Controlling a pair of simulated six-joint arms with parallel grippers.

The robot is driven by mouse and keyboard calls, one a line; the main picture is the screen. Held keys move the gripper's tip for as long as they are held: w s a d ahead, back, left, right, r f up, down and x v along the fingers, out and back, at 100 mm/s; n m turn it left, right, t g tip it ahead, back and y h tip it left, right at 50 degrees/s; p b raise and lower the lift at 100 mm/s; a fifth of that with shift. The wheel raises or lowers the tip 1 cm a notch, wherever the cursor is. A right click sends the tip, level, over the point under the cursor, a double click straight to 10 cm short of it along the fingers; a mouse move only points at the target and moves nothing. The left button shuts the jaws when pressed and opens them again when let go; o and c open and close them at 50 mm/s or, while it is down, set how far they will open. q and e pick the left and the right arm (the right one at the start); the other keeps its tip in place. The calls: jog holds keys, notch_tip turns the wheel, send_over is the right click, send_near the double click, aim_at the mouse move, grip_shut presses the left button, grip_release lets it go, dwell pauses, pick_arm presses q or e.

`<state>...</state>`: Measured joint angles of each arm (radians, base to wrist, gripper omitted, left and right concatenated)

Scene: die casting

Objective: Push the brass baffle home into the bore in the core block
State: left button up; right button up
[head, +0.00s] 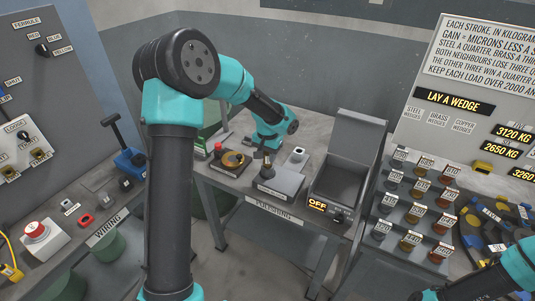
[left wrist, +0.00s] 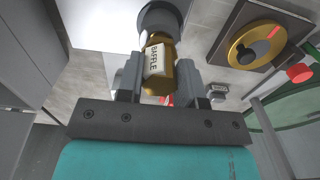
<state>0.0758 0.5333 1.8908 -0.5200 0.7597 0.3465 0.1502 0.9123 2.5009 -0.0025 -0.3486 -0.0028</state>
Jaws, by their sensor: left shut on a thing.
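The brass baffle (left wrist: 158,78), a gold cylinder with a white "BAFFLE" label, is between the fingers of my left gripper (left wrist: 158,88) in the left wrist view. The gripper is shut on it. A dark grey round part (left wrist: 163,18) is at the baffle's far end; I cannot tell whether they touch. In the head view my left gripper (head: 266,150) is over the back of a labelled grey block (head: 281,180), which looks like the core block. The bore is not clearly visible, so I cannot tell how deep the baffle sits.
A brass disc (head: 233,159) on a dark plate and a red button (head: 218,147) stand left of the block. A small grey fitting (head: 298,154) is behind.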

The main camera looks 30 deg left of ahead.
pick_arm(q)
jog(key=shift+f, duration=0.6)
jog(key=o, duration=1.1)
notch_tip(320, 180, up, 17)
jog(key=shift+r, duration=0.2)
jog(key=shift+f, duration=0.15)
dwell(1.0)
